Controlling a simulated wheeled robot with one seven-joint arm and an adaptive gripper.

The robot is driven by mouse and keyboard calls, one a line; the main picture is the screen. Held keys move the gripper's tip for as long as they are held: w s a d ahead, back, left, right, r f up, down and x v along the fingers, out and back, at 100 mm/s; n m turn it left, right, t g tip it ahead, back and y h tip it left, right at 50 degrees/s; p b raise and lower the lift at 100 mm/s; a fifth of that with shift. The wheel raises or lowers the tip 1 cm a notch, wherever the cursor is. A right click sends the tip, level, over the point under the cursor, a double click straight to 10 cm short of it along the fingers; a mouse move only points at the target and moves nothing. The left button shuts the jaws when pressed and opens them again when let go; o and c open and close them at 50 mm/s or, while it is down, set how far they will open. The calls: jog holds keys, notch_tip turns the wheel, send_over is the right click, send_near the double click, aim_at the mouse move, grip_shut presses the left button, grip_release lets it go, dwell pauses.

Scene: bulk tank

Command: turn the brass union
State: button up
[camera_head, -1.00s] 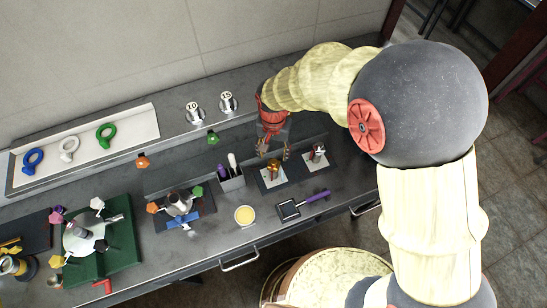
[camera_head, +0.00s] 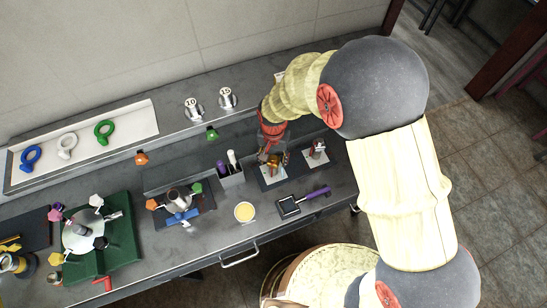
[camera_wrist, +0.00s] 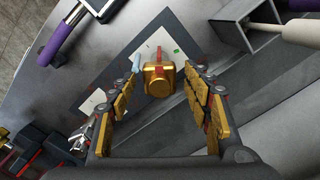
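The brass union (camera_head: 274,161) stands on a white-and-dark plate on the counter. In the wrist view the brass union (camera_wrist: 159,77) is a squat golden block with red marks, lying between the far ends of my fingers. My gripper (camera_head: 272,157) is right above and around it in the head view. In the wrist view my gripper (camera_wrist: 159,75) has its gold-padded fingers spread wide, with a gap on each side of the brass union. I see no contact. The lower part of the union is hidden.
A similar fitting on a second plate (camera_head: 316,151) stands close to the right. A grey holder (camera_head: 231,178) with a purple and a white handle is close on the left. A purple-handled tool (camera_head: 304,202) lies in front, beside a yellow-filled cup (camera_head: 244,212).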

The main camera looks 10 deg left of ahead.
jog(key=shift+c, duration=1.2)
jog(key=c, duration=0.8)
jog(key=shift+c, duration=0.3)
jog(key=shift+n, duration=0.4)
jog(key=n, duration=0.3)
jog(key=shift+n, duration=2)
jog(key=o, duration=1.1)
